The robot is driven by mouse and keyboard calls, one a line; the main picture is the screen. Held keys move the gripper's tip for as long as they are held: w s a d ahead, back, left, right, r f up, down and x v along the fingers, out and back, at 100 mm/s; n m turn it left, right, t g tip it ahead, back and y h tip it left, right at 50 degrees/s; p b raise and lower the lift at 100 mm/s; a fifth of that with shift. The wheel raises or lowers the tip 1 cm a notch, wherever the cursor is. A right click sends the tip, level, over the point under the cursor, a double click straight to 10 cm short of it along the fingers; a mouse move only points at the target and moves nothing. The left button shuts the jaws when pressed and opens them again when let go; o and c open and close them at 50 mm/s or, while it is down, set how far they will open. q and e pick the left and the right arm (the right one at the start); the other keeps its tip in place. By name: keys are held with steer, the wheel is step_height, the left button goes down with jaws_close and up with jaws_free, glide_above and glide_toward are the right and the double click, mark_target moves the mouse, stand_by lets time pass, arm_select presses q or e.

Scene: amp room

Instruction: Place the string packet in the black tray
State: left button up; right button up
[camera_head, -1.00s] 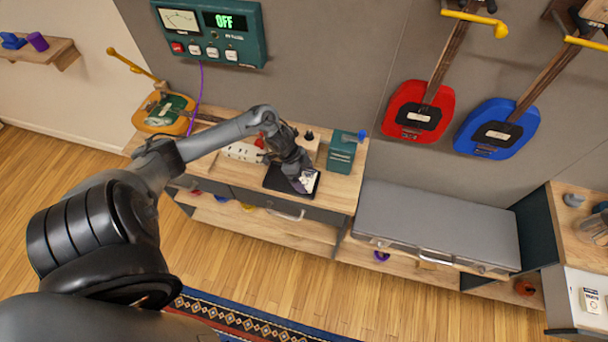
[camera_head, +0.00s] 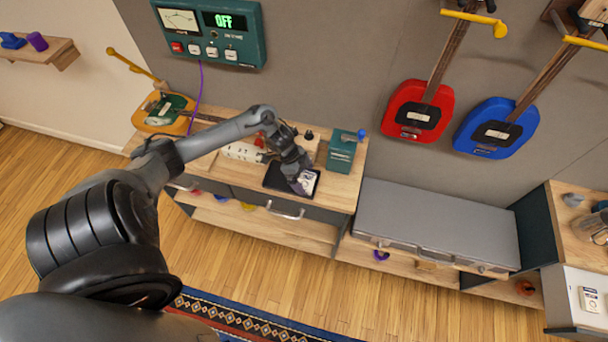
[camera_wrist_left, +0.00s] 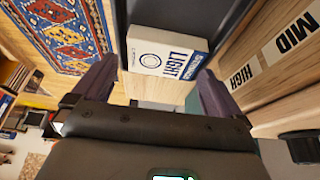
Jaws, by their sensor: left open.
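The string packet (camera_head: 307,180), white with a blue band reading "LIGHT", is at the right part of the black tray (camera_head: 277,177) on the wooden bench. My left gripper (camera_head: 300,183) is low over the tray beside the packet. In the left wrist view the packet (camera_wrist_left: 165,52) shows between the spread fingertips (camera_wrist_left: 158,70), with visible room at the sides. The gripper is open. Part of the tray (camera_wrist_left: 185,13) shows dark behind the packet. The hand hides some of the tray in the head view. My right gripper is not in view.
A teal box (camera_head: 342,152) stands right of the tray. A white block (camera_head: 242,152) lies behind the tray to the left. A grey case (camera_head: 437,222) rests on a lower shelf to the right. Another small packet (camera_head: 589,299) sits at the far right.

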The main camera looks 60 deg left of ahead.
arm_select(q)
steer(key=p+v, duration=0.2)
steer(key=v, duration=0.9)
steer(key=d+f+t+y, duration=0.1)
steer(key=d+f+t, duration=0.1)
steer(key=d, duration=0.7)
steer(key=d+f+t+y, duration=0.1)
steer(key=d+f+t, duration=0.15)
steer(key=d, duration=0.55)
steer(key=s+d+r+n+g+y, duration=0.1)
steer(key=s+d+r+n+g, duration=0.3)
steer(key=s+d+r+n, duration=0.3)
steer(key=s+d, duration=0.3)
steer(key=s, duration=0.1)
steer(key=shift+d+r, duration=0.15)
